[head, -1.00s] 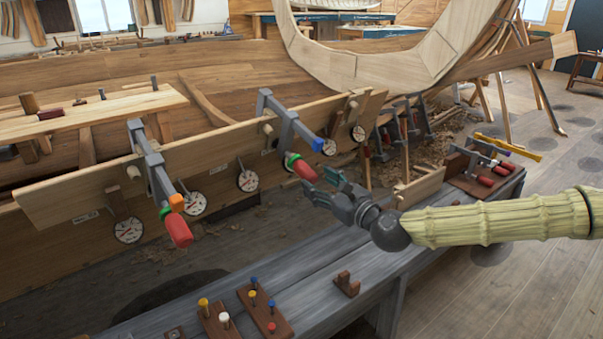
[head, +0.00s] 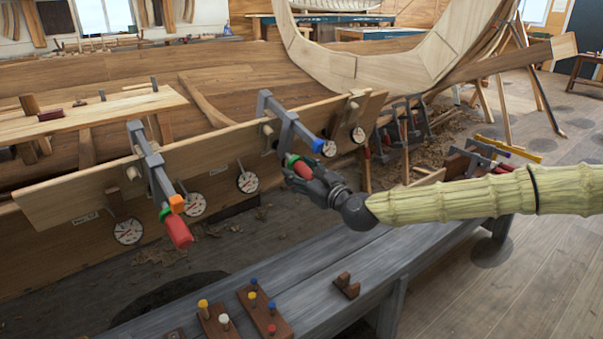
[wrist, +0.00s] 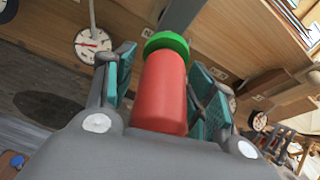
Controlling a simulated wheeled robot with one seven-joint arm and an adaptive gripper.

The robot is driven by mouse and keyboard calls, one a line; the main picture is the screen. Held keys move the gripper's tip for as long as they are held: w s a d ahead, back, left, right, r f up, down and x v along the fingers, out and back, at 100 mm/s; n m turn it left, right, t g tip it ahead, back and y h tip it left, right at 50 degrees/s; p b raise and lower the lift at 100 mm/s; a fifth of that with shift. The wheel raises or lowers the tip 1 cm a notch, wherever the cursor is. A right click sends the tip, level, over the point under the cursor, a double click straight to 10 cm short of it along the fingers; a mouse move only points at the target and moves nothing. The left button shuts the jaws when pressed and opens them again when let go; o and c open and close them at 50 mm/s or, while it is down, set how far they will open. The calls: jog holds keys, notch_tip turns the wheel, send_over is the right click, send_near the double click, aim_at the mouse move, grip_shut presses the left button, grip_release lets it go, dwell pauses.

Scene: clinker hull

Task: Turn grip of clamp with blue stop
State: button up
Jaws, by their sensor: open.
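The clamp with the blue stop (head: 317,145) hangs on the upper edge of the plank, right of the middle of the hull side in the head view. Its red grip (head: 303,169) shows partly behind my gripper (head: 297,172). In the wrist view the red grip (wrist: 163,92) with its green collar (wrist: 167,43) lies between the two teal-padded fingers of my gripper (wrist: 165,85). The fingers are open, with a gap on at least the right side of the grip. A second clamp with an orange stop (head: 177,203) and red grip (head: 177,233) hangs further left.
Several round dials (head: 247,182) sit along the plank below the clamps. A grey bench (head: 310,265) runs below my arm, bearing wooden blocks with coloured pegs (head: 258,305). More clamps (head: 480,158) lie at the bench's right end.

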jog(key=c, duration=1.1)
jog(key=shift+o, duration=0.2)
